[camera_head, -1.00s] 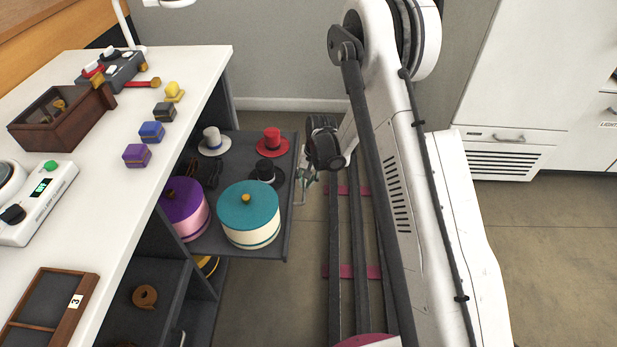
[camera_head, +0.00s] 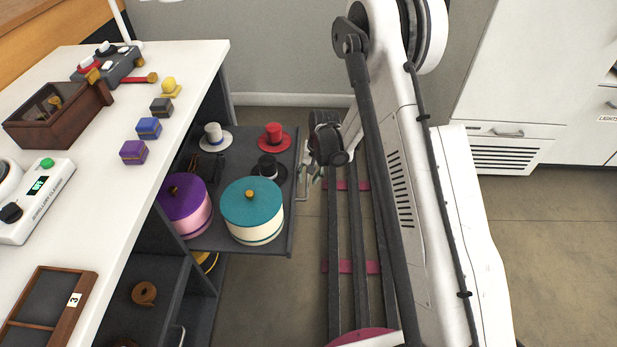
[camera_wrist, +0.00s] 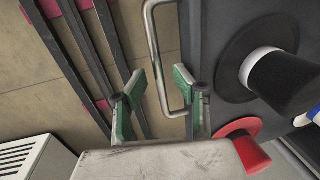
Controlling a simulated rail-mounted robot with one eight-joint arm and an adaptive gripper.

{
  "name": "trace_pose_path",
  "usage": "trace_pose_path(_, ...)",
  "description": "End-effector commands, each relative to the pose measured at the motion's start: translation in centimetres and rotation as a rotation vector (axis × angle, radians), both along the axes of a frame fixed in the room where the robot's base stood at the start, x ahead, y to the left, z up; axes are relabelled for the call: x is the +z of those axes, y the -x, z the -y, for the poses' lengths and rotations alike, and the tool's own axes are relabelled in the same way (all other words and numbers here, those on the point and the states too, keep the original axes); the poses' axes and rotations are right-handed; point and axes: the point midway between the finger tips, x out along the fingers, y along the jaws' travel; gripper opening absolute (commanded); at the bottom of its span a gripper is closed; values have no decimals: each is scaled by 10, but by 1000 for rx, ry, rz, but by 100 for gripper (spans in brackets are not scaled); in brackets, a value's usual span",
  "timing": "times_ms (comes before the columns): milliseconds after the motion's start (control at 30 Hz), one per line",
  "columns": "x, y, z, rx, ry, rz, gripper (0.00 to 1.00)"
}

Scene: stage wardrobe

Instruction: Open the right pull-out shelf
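The pull-out shelf (camera_head: 275,225) is a dark grey tray standing out from under the white-topped counter, carrying hats and hat boxes. Its metal bar handle (camera_head: 302,178) is on its right-hand front. My gripper (camera_head: 315,176) is at that handle, partly hidden by my wrist in the head view. In the wrist view, the green-padded fingers of my gripper (camera_wrist: 160,80) stand apart, one on each side of the long bar of the handle (camera_wrist: 158,60). Gaps show beside the bar, so the fingers do not look closed on it.
The shelf holds a teal-lidded box (camera_head: 252,210), a purple-lidded box (camera_head: 184,207), and white (camera_head: 213,137), red (camera_head: 274,137) and black (camera_head: 268,168) hats. Near it is a lower compartment with a brown roll (camera_head: 144,293). Floor rails (camera_head: 352,230) run right of the shelf.

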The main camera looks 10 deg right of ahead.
Motion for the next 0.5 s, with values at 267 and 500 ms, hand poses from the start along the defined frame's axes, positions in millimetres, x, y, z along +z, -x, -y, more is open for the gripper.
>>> trace_pose_path(267, 23, 1, 4, -1, 0, 0, 28)
trace_pose_path(500, 65, 3, 12, -1, 0, 0, 28)
